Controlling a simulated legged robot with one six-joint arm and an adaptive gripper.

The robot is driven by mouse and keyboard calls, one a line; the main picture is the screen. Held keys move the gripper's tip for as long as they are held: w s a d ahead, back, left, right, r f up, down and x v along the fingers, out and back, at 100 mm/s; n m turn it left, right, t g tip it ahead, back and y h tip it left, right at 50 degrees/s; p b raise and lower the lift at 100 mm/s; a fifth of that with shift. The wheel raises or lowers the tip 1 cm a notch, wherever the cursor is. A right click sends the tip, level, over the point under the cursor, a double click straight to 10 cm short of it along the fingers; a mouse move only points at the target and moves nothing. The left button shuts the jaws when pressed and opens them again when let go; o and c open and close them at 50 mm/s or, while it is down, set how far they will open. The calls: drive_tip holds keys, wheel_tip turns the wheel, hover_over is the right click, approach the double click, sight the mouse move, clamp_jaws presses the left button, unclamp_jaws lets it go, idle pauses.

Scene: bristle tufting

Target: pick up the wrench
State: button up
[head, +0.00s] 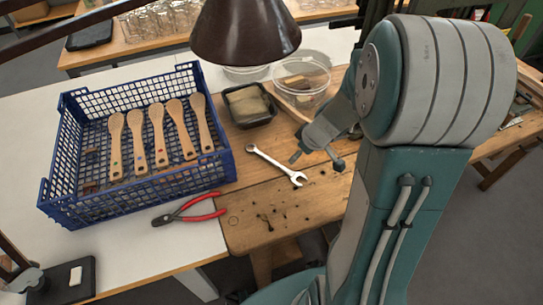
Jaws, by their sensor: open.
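A silver wrench (277,165) lies flat on the wooden bench top in the head view, slanting from upper left to lower right. My gripper (318,163) shows just to the right of the wrench, beyond my large grey-green arm. It is open, with no object visible between its fingers. It seems to be apart from the wrench, but its height above the bench is hard to judge. Part of the gripper and wrist is hidden behind my arm.
A blue crate (147,208) with several wooden brushes stands left of the wrench. Red-handled pliers (190,211) lie in front of it. A black tray (250,105) and a clear bowl (302,80) stand behind. A dark lamp shade (245,32) hangs above.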

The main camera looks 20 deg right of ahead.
drive_tip(key=f, duration=0.2)
hover_over(284, 168)
drive_tip(key=s+d, duration=0.2)
drive_tip(key=s, duration=0.1)
drive_tip(key=f, duration=0.4)
drive_tip(key=shift+w+a+f, duration=0.1)
drive_tip(key=shift+w+f, duration=0.1)
drive_tip(key=shift+w+a+x, duration=0.15)
drive_tip(key=shift+x, duration=1.15)
drive_tip(key=shift+w+a+x, duration=0.1)
drive_tip(key=shift+w+x, duration=0.05)
drive_tip(key=shift+x, duration=1.15)
drive_tip(key=shift+r, duration=0.2)
clamp_jaws()
